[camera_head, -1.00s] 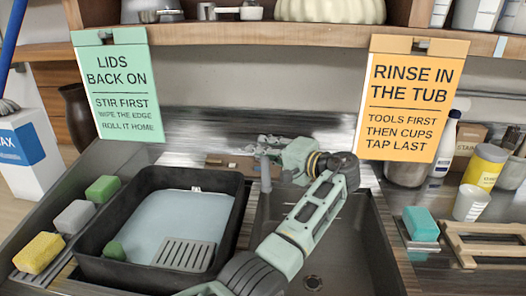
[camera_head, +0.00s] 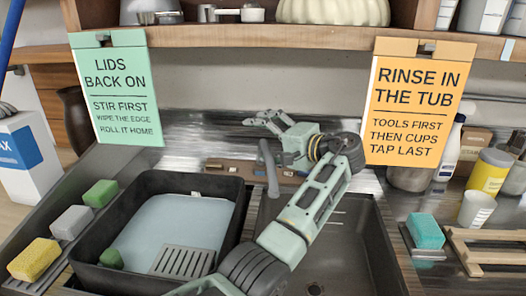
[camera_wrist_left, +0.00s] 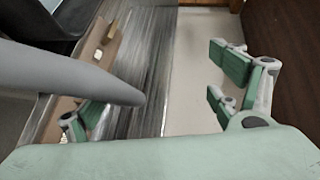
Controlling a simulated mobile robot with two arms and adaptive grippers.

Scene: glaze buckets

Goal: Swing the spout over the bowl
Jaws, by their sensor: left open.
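The grey spout (camera_head: 269,168) stands at the back, between the black tub and the dark sink basin. It also crosses the left side of the left wrist view (camera_wrist_left: 70,75), close to the camera. The black tub (camera_head: 232,222) holds pale liquid at the left; the empty sink basin (camera_head: 345,250) is at the right. I cannot tell which is the task's bowl. My right gripper is out of view.
A cream ribbed bowl (camera_head: 333,11) sits on the shelf. Green (camera_head: 106,108) and orange (camera_head: 417,100) signs hang below it. Sponges lie left of the tub; a teal sponge (camera_head: 424,229) and wooden rack (camera_head: 490,250) are right of the basin.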

